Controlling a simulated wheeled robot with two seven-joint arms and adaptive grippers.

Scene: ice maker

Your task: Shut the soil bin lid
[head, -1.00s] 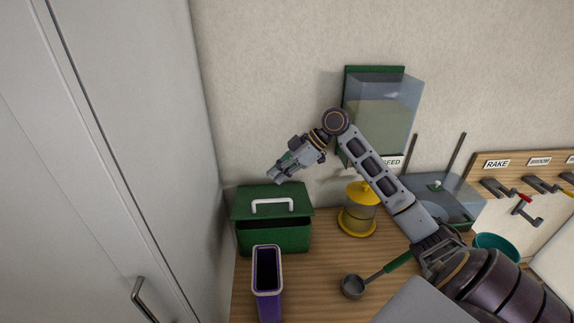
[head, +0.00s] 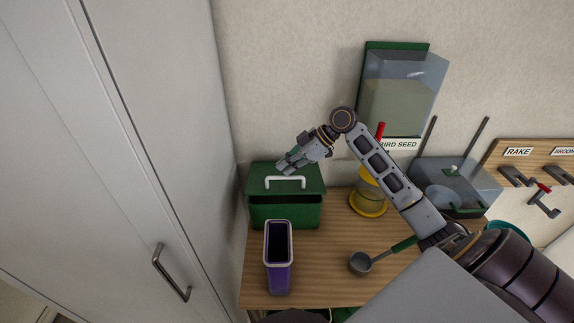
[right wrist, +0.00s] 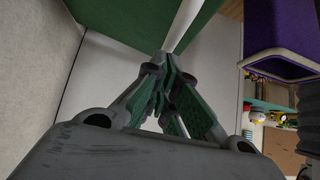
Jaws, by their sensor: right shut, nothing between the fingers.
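The green soil bin (head: 285,216) stands on the wooden table against the wall. Its green lid (head: 262,182) carries a white handle (head: 286,179) and sits partly raised, with a dark gap along the front. My right gripper (head: 284,168) is shut and empty, just behind and above the handle. In the right wrist view its fingertips (right wrist: 164,64) meet close to the white handle (right wrist: 188,22) and the green lid (right wrist: 122,18); I cannot tell whether they touch. My left gripper is not in view.
An open purple container (head: 279,278) stands in front of the bin. A metal scoop (head: 361,263) and a yellow-based feeder (head: 368,207) are to the right. A grey cabinet (head: 120,140) closes off the left side.

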